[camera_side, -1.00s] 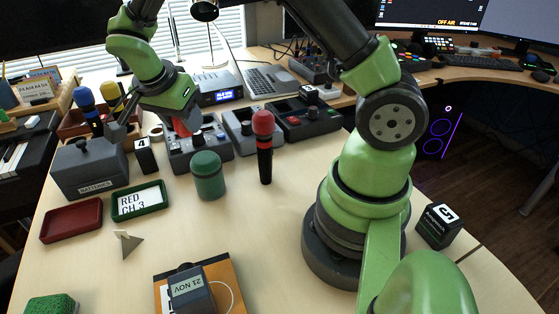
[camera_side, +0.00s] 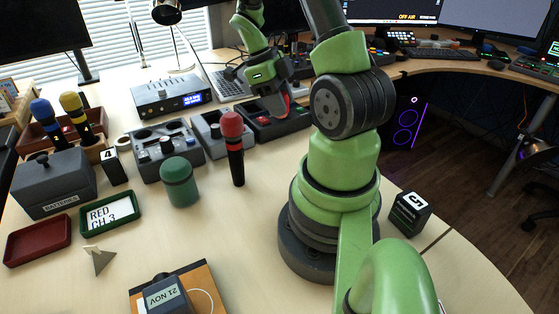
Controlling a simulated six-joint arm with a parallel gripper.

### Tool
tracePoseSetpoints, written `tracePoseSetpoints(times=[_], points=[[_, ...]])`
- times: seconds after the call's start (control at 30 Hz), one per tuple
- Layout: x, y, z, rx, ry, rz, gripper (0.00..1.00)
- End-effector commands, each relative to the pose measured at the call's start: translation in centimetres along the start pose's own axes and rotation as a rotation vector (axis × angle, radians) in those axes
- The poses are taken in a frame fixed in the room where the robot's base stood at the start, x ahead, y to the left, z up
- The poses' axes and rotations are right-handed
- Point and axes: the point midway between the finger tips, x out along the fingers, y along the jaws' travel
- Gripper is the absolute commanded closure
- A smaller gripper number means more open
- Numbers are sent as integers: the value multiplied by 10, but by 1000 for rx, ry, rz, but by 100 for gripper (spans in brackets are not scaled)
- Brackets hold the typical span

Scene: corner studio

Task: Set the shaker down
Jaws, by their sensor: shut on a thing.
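My gripper (camera_side: 279,101) is at the back of the desk, over the dark control box (camera_side: 250,128) with a red knob. It is shut on a small red thing (camera_side: 287,98), which I take to be the shaker. Most of that thing is hidden by the jaws and wrist, so I cannot tell its full shape or whether it touches the box.
A red-topped microphone (camera_side: 233,140) and a green lidded canister (camera_side: 179,183) stand in front. Grey control boxes (camera_side: 172,150) are to the left, with a laptop (camera_side: 226,85) behind.

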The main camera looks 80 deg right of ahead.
Motion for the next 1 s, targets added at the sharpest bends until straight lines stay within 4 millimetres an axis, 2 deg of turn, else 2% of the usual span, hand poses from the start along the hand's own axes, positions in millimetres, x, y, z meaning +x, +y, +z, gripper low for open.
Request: tracePoseSetpoints(times=[0.27, 0.5, 0.67, 0.83, 1.0], points=[[34, 1, 14, -6, 5, 2, 83], [72, 1, 30, -7, 1, 2, 83], [87, 1, 37, -7, 0, 1, 83], [110, 1, 46, -8, 0, 1, 83], [117, 1, 50, -6, -4, 0, 83]])
